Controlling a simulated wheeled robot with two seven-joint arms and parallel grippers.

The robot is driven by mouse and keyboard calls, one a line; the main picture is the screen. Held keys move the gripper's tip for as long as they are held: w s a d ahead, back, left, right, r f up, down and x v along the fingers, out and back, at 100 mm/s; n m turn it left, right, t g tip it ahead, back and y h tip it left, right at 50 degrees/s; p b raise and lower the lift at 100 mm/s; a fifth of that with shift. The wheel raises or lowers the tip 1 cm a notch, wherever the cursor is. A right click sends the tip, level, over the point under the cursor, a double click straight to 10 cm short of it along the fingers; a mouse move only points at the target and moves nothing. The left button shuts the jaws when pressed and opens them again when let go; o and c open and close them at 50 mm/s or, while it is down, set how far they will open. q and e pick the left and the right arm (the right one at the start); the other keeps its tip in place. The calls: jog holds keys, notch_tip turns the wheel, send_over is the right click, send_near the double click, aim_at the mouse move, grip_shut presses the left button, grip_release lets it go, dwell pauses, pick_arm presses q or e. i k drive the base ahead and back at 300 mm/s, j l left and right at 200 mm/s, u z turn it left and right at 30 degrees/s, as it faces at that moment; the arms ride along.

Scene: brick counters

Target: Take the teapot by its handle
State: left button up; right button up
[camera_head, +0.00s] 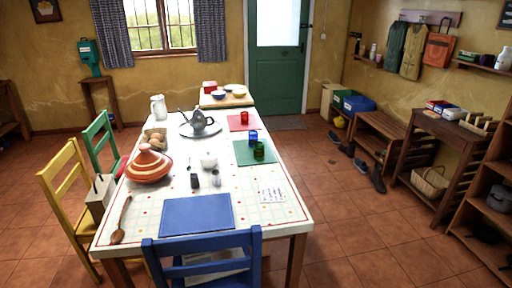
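A grey metal teapot (199,122) stands upright on a round silver tray (186,131), toward the far half of the long dining table. It has a lid on top, and a thin curved part rises at its left. I cannot tell at this size which side part is the handle and which is the spout. Neither of my grippers shows in the head view, and nothing of my own touches the teapot.
The white table (150,218) also holds a striped tagine (149,167), a white sugar bowl (208,160), coloured glasses (259,151), a white jug (158,107) and a blue placemat (197,215). Blue (205,262), yellow (62,190) and green (98,137) chairs block the near and left sides.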

aim_at(197, 122)
jog(key=i+l+z, duration=0.25)
jog(key=l+z, duration=0.15)
jog(key=i+l+z, duration=0.55)
jog(key=z, duration=0.25)
jog(key=i+l+z, duration=0.1)
jog(key=i+z, duration=0.25)
jog(key=i+l+u, duration=0.1)
jog(key=i, duration=0.5)
jog(key=i+l+u, duration=0.1)
jog(key=i, duration=0.45)
jog(key=i+j+u, duration=0.1)
jog(key=i+u, duration=0.2)
jog(key=u, duration=0.2)
jog(key=i+u, duration=0.35)
jog(key=u, duration=0.15)
jog(key=i+l+u, duration=0.15)
jog(key=i+u, duration=0.15)
jog(key=u, duration=0.2)
jog(key=i+l+u, duration=0.25)
jog(key=u, duration=0.2)
